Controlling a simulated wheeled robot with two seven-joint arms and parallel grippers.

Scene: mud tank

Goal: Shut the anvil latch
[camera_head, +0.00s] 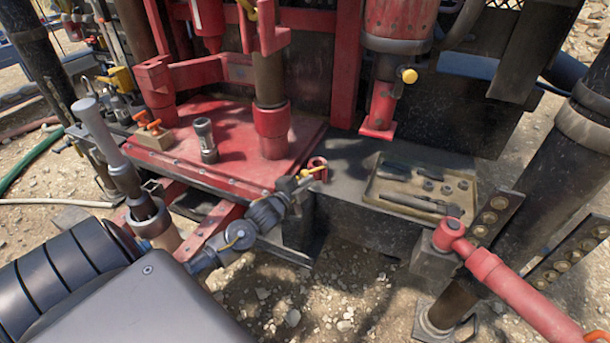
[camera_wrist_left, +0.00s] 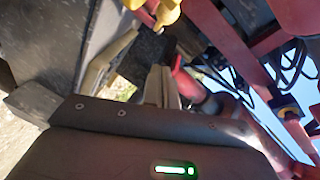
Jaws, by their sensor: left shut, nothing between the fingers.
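A small red fitting (camera_head: 317,166) with a short yellow lever (camera_head: 313,171) stands at the front right corner of the red platform. It looks like the anvil latch, but I cannot tell whether it is open or shut. My left gripper (camera_head: 296,184) is shut and empty beside the yellow lever; I cannot tell whether they touch. In the left wrist view, the closed fingertips (camera_wrist_left: 160,86) are close to a red part (camera_wrist_left: 181,72), with a yellow part (camera_wrist_left: 164,12) above. My right gripper is not in view.
A tray (camera_head: 376,195) of tools lies to the right on the dark ledge. The red platform (camera_head: 232,165) carries a grey cylinder (camera_head: 205,140) and a red post (camera_head: 271,130). A red bar (camera_head: 515,295) slants across the lower right. Gravel ground lies in front.

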